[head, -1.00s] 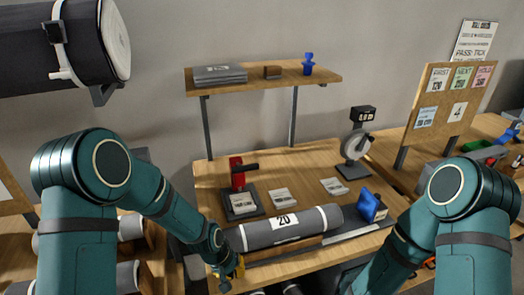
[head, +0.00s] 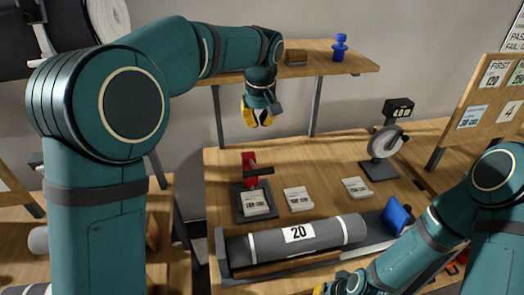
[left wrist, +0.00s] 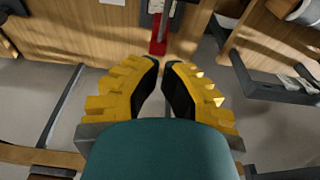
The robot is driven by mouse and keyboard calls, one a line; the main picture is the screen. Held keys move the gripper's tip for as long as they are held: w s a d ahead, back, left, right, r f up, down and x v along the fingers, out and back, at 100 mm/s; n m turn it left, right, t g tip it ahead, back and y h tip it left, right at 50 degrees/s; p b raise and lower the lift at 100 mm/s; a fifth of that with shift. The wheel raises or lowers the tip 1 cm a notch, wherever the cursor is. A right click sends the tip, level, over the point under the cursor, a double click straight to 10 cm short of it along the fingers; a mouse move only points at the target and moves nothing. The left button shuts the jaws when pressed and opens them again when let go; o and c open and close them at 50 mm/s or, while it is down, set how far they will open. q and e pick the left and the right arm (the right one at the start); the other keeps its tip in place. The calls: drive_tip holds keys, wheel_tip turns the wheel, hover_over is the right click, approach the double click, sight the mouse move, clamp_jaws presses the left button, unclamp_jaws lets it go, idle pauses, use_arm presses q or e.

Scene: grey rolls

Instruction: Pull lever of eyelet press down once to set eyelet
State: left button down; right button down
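The eyelet press (head: 249,166) has a red body on a dark base and stands at the table's left, upright. Its dark lever (head: 260,171) sticks out to the right from the red body. A labelled card (head: 255,202) lies on the base. My left gripper (head: 257,121) is raised above and behind the press, apart from it. In the left wrist view its yellow fingers (left wrist: 161,63) are parted by a narrow gap with nothing between them. The red press (left wrist: 158,42) shows beyond the fingertips. My right gripper (head: 322,289) is mostly cut off at the bottom edge.
A grey roll labelled 20 (head: 335,233) lies in a tray along the table front. Two cards (head: 298,199) (head: 356,188) lie right of the press. A dial gauge (head: 381,146) stands behind. A shelf (head: 340,66) hangs above, close to my left arm.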

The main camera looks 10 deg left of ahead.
use_arm(q)
drive_tip(key=shift+s+r, duration=0.15)
drive_tip(key=shift+s, duration=0.1)
drive_tip(key=b, duration=0.1)
approach(254, 166)
drive_tip(key=shift+w+d+f, duration=0.2)
drive_tip(key=shift+w+d, duration=0.1)
drive_tip(key=shift+w, duration=0.25)
drive_tip(key=f, duration=0.2)
drive_tip(key=s+f, duration=0.1)
drive_tip(key=shift+s+d+f+b, duration=0.1)
drive_tip(key=shift+d+b, duration=0.15)
drive_tip(key=shift+b, duration=0.1)
drive_tip(key=shift+s+d+f, duration=0.15)
drive_tip(key=shift+s+f, duration=0.2)
drive_tip(key=shift+f, duration=0.15)
